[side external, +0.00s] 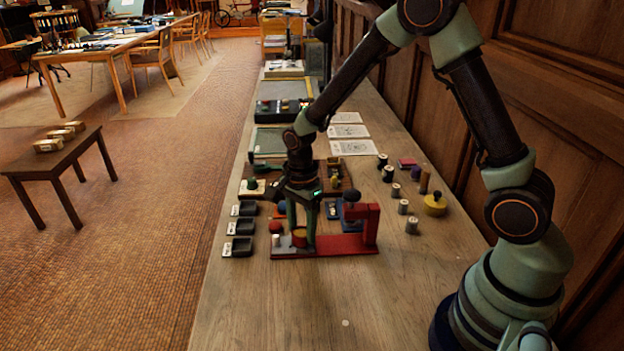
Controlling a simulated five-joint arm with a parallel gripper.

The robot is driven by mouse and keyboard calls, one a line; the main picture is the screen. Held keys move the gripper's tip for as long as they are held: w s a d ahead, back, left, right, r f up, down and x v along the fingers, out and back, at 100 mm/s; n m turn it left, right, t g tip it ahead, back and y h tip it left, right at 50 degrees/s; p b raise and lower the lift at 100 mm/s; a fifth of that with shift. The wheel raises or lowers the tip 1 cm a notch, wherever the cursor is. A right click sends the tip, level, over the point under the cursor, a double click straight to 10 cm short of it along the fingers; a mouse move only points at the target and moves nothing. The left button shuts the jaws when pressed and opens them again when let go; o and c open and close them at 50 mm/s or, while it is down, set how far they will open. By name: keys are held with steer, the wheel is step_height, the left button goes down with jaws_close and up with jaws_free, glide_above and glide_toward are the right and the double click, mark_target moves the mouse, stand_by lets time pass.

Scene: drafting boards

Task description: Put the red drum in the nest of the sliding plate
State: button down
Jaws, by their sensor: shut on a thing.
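My gripper (301,232) points straight down over the left end of a red fixture (345,244). Its jaws are shut on a small red drum (299,239), which shows partly between the fingers with a yellowish edge. The drum is low over a grey plate (284,251), which appears to be the sliding plate. I cannot tell whether the drum touches the plate. The nest is hidden by the drum and fingers. A red ball knob (275,227) and a small pale cylinder (276,241) stand at the plate's left.
The fixture's red upright (370,222) and dark knob (351,196) stand close right of my gripper. Dark trays (240,246) line the left edge. The front tabletop is mostly clear.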

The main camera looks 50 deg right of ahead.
steer(key=shift+f, duration=0.2)
stand_by(0.6)
jaws_free()
steer(key=shift+r, duration=3.5)
steer(key=shift+r, duration=0.1)
steer(key=s+d+r+n+t, duration=0.1)
steer(key=s+r+n+t, duration=0.1)
steer(key=s+r+n, duration=0.3)
steer(key=s+d+r+n+t, duration=0.1)
steer(key=s+r+n+t, duration=0.2)
steer(key=s+r+n, duration=0.3)
step_height(320, 180, up, 4)
steer(key=n, duration=0.7)
steer(key=shift+t, duration=0.3)
